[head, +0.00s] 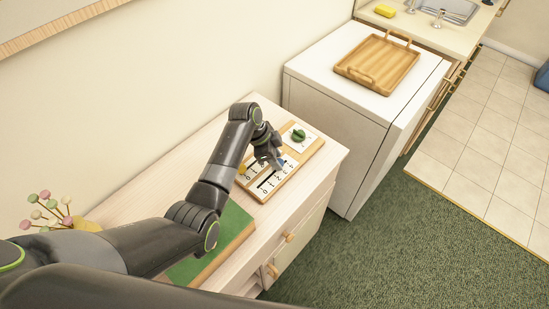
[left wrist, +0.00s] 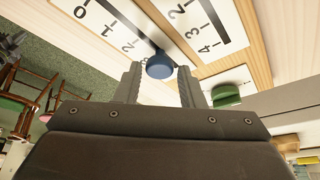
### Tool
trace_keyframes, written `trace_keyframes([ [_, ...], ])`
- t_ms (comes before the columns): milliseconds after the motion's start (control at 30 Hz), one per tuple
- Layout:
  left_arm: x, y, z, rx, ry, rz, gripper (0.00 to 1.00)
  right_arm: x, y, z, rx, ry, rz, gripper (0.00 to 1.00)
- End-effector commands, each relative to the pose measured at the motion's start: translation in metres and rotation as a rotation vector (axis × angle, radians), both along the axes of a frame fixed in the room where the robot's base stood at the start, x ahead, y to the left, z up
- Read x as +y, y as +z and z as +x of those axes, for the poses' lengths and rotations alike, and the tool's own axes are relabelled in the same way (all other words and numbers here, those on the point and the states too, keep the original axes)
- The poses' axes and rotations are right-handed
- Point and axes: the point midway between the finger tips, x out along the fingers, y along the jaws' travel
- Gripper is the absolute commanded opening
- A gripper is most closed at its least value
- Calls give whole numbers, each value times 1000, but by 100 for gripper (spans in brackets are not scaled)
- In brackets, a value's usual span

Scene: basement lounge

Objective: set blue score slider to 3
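The score board (head: 298,165) lies on the pale cabinet top, with numbered white scales and dark slots. The blue slider knob (head: 281,162) sits on its slot, partly covered by my left gripper (head: 271,158) in the head view. In the left wrist view the blue knob (left wrist: 160,66) is between the fingertips of my left gripper (left wrist: 160,76). The fingers are apart, with gaps beside the knob. The numbers 0, 1 and 2 show along a scale near it; I cannot tell its exact setting. My right gripper is not in view.
A yellow knob (head: 242,170) and a green knob (head: 298,135) are also on the board. A green mat or board (head: 232,222) lies nearer on the cabinet. A wooden tray (head: 378,62) rests on the white appliance (head: 330,78) to the right.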

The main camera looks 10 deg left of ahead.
Motion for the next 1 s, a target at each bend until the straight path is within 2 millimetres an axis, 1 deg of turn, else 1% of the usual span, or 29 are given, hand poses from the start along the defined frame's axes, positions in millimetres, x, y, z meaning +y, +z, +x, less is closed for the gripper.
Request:
trace_keyframes([
  [33, 0, 0, 0, 0, 0, 0, 42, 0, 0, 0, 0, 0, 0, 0],
  [100, 0, 0, 0, 0, 0, 0, 50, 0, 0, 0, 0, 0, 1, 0],
  [400, 1, 1, 0, 0, 0, 1, 50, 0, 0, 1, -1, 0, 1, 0],
  [467, 2, 3, 0, 0, 0, 1, 50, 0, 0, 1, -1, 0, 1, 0],
  [567, 6, 12, 0, -2, 0, 1, 50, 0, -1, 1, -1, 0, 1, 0],
  [667, 12, 26, -2, -3, 0, 2, 50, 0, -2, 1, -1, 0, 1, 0],
  [767, 20, 46, -3, -6, 0, 2, 50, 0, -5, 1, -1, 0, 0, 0],
  [967, 39, 90, -6, -6, 0, 3, 50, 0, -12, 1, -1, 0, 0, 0],
  [1000, 42, 99, -7, -7, 0, 2, 50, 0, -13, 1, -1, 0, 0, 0],
])
